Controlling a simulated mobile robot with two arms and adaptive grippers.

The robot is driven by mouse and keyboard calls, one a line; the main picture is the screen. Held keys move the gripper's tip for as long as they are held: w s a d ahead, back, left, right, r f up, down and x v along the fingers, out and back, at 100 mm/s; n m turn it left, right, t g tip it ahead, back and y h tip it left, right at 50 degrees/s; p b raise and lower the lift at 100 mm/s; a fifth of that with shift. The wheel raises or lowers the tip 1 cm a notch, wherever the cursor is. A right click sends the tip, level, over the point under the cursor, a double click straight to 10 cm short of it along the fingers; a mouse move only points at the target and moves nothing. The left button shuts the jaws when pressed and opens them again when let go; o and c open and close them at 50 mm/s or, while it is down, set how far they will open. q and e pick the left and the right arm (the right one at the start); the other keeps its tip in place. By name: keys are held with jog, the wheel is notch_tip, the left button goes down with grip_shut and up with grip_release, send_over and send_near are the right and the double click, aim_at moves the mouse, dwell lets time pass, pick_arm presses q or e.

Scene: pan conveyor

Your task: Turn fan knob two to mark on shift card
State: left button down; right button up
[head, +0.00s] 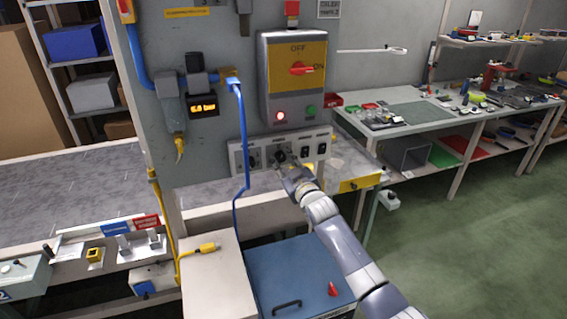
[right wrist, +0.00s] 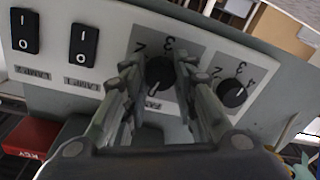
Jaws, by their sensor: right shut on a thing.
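Two dark round fan knobs sit on a pale panel strip (head: 238,160). The second knob from the left in the head view (head: 279,156), beside the switches, shows in the right wrist view (right wrist: 160,72) between my fingers, with numbers around it. My right gripper (head: 283,163) is shut on this knob; the fingers hide part of its dial. A white line on it points down in the wrist view; I cannot tell which number it matches. The other knob (right wrist: 233,93) is free. A small white card (head: 328,9) hangs upper right, its text hard to read. My left gripper is not in view.
Two black rocker switches (right wrist: 84,44) sit beside the held knob. A blue hose (head: 243,150) hangs across the panel's left part. Above is a grey switch box (head: 262,90) with a red handle. A blue-topped cabinet (head: 300,268) stands below my right arm.

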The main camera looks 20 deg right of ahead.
jog(key=m, duration=0.2)
jog(key=m+b, duration=0.1)
jog(key=m, duration=0.1)
jog(key=shift+f+m, duration=0.2)
jog(key=shift+m, duration=0.2)
jog(key=m, duration=0.4)
jog(key=shift+m+h+b, duration=0.35)
jog(key=shift+m+h, duration=0.05)
jog(key=shift+c, duration=0.2)
jog(key=shift+a, duration=0.1)
jog(key=o, duration=1)
jog(key=shift+o, duration=0.4)
jog(key=s, duration=1.2)
jog(key=shift+d+f, duration=0.3)
jog(key=shift+d, duration=0.15)
